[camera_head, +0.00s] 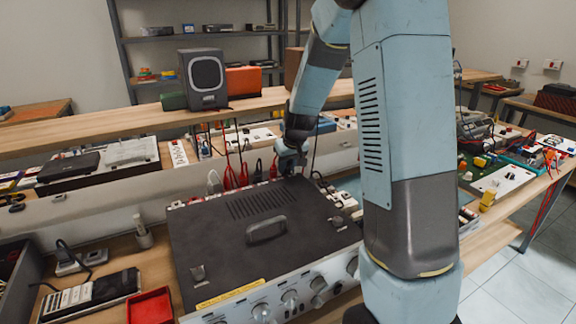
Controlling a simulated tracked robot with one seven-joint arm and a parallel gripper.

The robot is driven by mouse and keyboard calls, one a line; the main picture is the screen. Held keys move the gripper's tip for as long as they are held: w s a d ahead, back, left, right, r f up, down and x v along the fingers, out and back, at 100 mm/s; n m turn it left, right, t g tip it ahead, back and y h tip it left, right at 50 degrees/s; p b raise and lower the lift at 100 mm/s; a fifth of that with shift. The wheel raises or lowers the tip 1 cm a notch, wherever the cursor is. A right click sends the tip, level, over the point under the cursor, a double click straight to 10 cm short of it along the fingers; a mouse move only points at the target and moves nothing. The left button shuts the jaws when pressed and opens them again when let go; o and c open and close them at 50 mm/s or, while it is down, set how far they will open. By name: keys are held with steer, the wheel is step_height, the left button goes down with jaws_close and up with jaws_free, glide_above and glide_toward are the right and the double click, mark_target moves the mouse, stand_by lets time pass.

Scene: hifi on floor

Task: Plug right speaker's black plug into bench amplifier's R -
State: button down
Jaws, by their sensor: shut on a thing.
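The bench amplifier (210,244) is a wide dark-topped unit with a silver front of knobs. It stands on the bench, its rear edge toward the shelf. A grey speaker (204,79) stands on the upper shelf behind it, with red and black cables hanging below. My gripper (288,165) is small in the view, at the amplifier's rear edge, pointing down. It appears shut, and red and dark cables run close beside it. The plug in its jaws cannot be made out. The amplifier's rear terminals, including R -, are hidden from this side. My arm covers much of the right side.
A red tray (150,306) and a black-and-white device (90,296) lie left of the amplifier. The wooden shelf (120,122) runs above the rear of the bench. A green circuit board (480,172) and other electronics crowd the right. Cables clutter the area behind the amplifier.

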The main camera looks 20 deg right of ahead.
stand_by(0.9)
steer(key=c, duration=0.8)
jaws_free()
steer(key=shift+c, duration=0.2)
steer(key=shift+r, duration=0.1)
steer(key=w+v, duration=0.2)
steer(key=v, duration=1.6)
steer(key=shift+r, duration=0.45)
steer(key=shift+s+a, duration=0.1)
